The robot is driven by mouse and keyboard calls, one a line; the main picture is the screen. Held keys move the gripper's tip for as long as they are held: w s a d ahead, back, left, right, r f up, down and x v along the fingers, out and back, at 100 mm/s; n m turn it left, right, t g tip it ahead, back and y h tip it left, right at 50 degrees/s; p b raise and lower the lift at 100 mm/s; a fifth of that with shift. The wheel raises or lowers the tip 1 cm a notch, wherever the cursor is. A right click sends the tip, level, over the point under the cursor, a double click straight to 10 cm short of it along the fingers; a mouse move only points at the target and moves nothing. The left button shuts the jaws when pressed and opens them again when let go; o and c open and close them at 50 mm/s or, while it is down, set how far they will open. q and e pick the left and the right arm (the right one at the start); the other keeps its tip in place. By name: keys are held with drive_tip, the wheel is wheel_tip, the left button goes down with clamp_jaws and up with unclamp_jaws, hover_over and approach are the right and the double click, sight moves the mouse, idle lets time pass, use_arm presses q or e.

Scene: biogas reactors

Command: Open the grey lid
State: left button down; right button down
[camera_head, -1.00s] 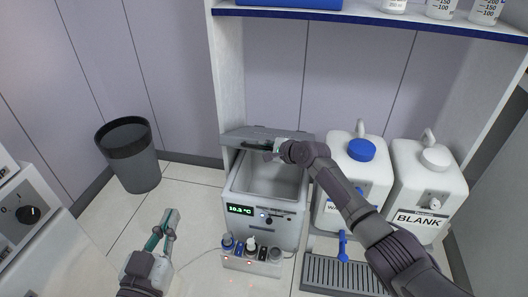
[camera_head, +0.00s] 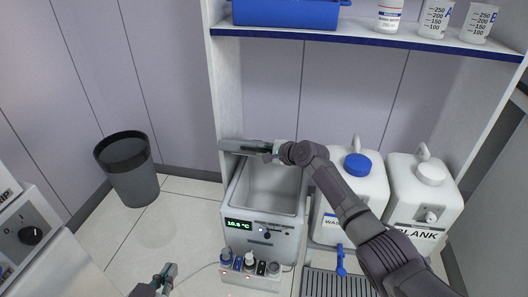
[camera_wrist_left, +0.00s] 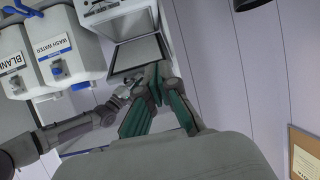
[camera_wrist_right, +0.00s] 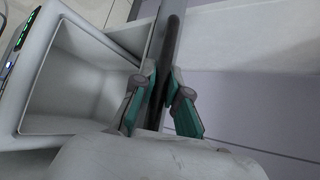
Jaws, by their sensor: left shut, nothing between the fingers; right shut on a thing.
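The grey lid (camera_head: 236,146) stands raised at the back edge of an open white water bath (camera_head: 290,217) with a green temperature display. Its basin is uncovered and looks empty. My right gripper (camera_head: 270,151) is shut on the lid's dark bar handle, which shows between the fingers in the right wrist view (camera_wrist_right: 159,80). The arm hides the lid's right part in the head view. My left gripper (camera_head: 168,272) is shut and empty, low and left of the bath; its fingers also show in the left wrist view (camera_wrist_left: 157,85).
A wash water container (camera_head: 350,190) with a blue cap and a blank container (camera_head: 412,195) stand right of the bath. A small bottle rack (camera_head: 250,277) sits in front. A shelf (camera_head: 370,39) hangs above. A black bin (camera_head: 131,170) stands left; floor between is clear.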

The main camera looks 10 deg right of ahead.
drive_tip(key=shift+r, duration=0.1)
use_arm(q)
drive_tip(key=w+d+n+t+h, duration=0.1)
drive_tip(key=w+d+n, duration=0.4)
drive_tip(key=w+n, duration=0.5)
drive_tip(key=w+d+n+t+h, duration=0.1)
drive_tip(key=w+d+n, duration=0.4)
drive_tip(key=w+n, duration=0.6)
drive_tip(key=w+d+n+t+h, duration=0.1)
drive_tip(key=w+d+n+h, duration=0.2)
drive_tip(key=w+n, duration=0.7)
drive_tip(key=w+d+f, duration=0.1)
drive_tip(key=w+d, duration=0.1)
drive_tip(key=w, duration=0.4)
drive_tip(key=shift+w+d+n, duration=0.15)
drive_tip(key=shift+w+n, duration=0.15)
drive_tip(key=shift+n, duration=0.1)
